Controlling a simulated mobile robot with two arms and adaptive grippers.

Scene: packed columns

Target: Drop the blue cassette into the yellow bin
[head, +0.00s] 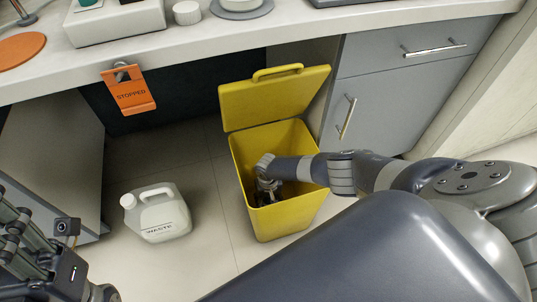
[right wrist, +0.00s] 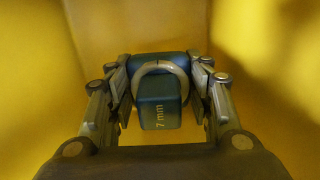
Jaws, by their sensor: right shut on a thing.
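The yellow bin (head: 283,222) stands on the floor under the counter, its lid (head: 275,98) raised at the back. My right arm reaches into it, and the right gripper (head: 268,190) is inside the opening, below the rim. In the right wrist view the right gripper (right wrist: 158,95) is shut on the blue cassette (right wrist: 160,113), a dark blue block with a pale ring and "7 mm" on it. Yellow walls surround it there. The cassette cannot be made out in the head view. Part of my left arm shows at the lower left; its fingertips cannot be made out.
A white waste jug (head: 158,213) stands on the floor left of the bin. A grey cabinet (head: 385,100) with handles is behind it to the right.

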